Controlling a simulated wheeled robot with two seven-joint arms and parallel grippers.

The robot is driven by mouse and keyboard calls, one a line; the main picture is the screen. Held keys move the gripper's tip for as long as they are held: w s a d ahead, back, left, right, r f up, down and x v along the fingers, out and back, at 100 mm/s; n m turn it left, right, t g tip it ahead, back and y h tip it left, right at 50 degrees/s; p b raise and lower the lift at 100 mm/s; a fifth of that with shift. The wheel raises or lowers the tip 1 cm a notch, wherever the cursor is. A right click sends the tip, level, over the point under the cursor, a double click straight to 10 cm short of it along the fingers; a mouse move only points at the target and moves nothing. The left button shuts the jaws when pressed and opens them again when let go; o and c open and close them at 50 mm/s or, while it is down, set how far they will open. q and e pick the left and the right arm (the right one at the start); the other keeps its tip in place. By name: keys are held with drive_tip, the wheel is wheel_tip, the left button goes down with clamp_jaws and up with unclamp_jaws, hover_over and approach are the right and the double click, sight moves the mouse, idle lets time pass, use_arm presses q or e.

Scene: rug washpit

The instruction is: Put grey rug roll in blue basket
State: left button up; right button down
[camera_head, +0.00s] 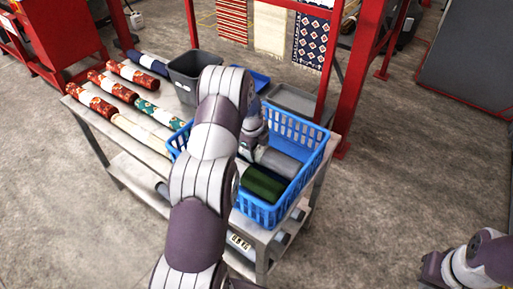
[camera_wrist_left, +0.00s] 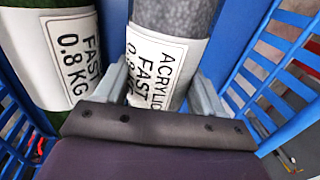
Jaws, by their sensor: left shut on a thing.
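The blue basket (camera_head: 310,160) stands on the right end of the grey table. The grey rug roll (camera_head: 279,161) lies inside the basket, next to a dark green roll (camera_head: 262,184). My left arm reaches over the table, and the left gripper is down in the basket, mostly hidden behind the arm in the head view. In the left wrist view the left gripper (camera_wrist_left: 165,95) has its fingers on both sides of the grey roll (camera_wrist_left: 172,20), whose label reads ACRYLIC FAST. The green roll's label (camera_wrist_left: 65,50) shows beside it. My right gripper is not in view.
A dark grey bin (camera_head: 190,75) stands behind the basket, with a blue tray (camera_head: 259,80) near it. Several patterned rolls (camera_head: 100,105) lie on the table's left part. Red posts (camera_head: 362,80) of a rack with hanging rugs rise behind.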

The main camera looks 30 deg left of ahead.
use_arm(q)
drive_tip(key=shift+w+f, duration=0.15)
drive_tip(key=o, duration=1.5)
drive_tip(key=shift+r, duration=0.2)
wheel_tip(320, 180, up, 11)
drive_tip(key=s, duration=0.2)
drive_tip(key=s+d+r+n, duration=0.1)
drive_tip(key=s+d+n, duration=0.7)
drive_tip(key=s, duration=0.3)
drive_tip(key=s+d+r+n, duration=0.1)
drive_tip(key=s+d+n, duration=0.8)
drive_tip(key=s, duration=0.3)
drive_tip(key=shift+r+n+g+b, duration=0.3)
drive_tip(key=shift+n+b, duration=0.15)
drive_tip(key=shift+n, duration=0.45)
wheel_tip(320, 180, up, 4)
drive_tip(key=p, duration=0.3)
drive_tip(key=shift+f+p, duration=0.15)
drive_tip(key=shift+p, duration=0.25)
